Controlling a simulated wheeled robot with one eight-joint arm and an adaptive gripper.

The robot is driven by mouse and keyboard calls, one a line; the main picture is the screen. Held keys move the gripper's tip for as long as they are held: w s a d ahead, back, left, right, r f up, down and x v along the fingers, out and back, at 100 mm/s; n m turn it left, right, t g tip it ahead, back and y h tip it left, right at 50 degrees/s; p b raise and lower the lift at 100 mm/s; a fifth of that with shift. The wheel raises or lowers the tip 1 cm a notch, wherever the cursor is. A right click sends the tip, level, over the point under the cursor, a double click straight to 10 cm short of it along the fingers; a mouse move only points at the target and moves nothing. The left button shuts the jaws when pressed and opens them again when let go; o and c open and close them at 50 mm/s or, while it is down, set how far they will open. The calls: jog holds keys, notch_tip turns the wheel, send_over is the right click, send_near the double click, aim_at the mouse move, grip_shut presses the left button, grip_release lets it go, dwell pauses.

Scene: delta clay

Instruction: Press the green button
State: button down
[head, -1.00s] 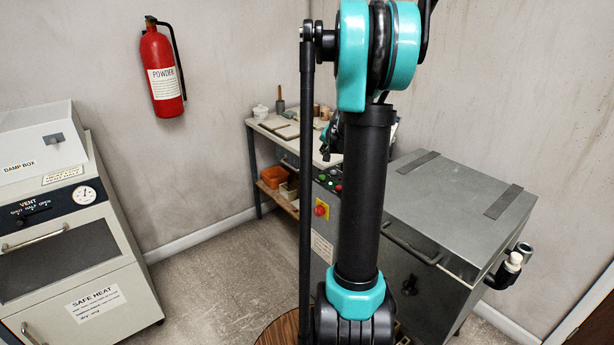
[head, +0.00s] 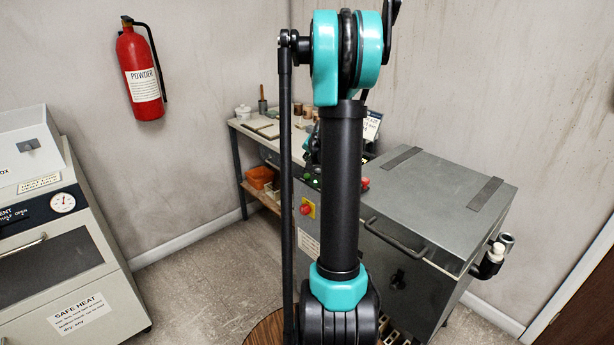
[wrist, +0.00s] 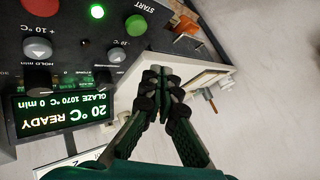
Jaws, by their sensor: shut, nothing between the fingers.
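The green button (wrist: 136,23) is a round raised cap beside the word START on a dark control panel, at the top of the wrist view. My gripper (wrist: 155,78) is shut and empty in the wrist view. Its fingertips appear below the button in the picture, with a visible gap between them; the depth of this gap is hard to judge.
A lit green lamp (wrist: 98,11), a red button (wrist: 42,6), grey knobs (wrist: 38,50) and a display (wrist: 62,113) reading READY share the panel. A red emergency stop (head: 306,209) sits on the cabinet front. A shelf table (head: 238,126) stands behind; a grey kiln (head: 440,185) stands right.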

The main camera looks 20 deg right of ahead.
aim_at(308, 176)
jog(key=shift+f, duration=2.1)
jog(key=shift+f, duration=0.15)
jog(key=shift+f, duration=0.25)
jog(key=shift+f, duration=0.45)
dwell(0.5)
jog(key=shift+r, duration=0.9)
jog(key=shift+r, duration=2.5)
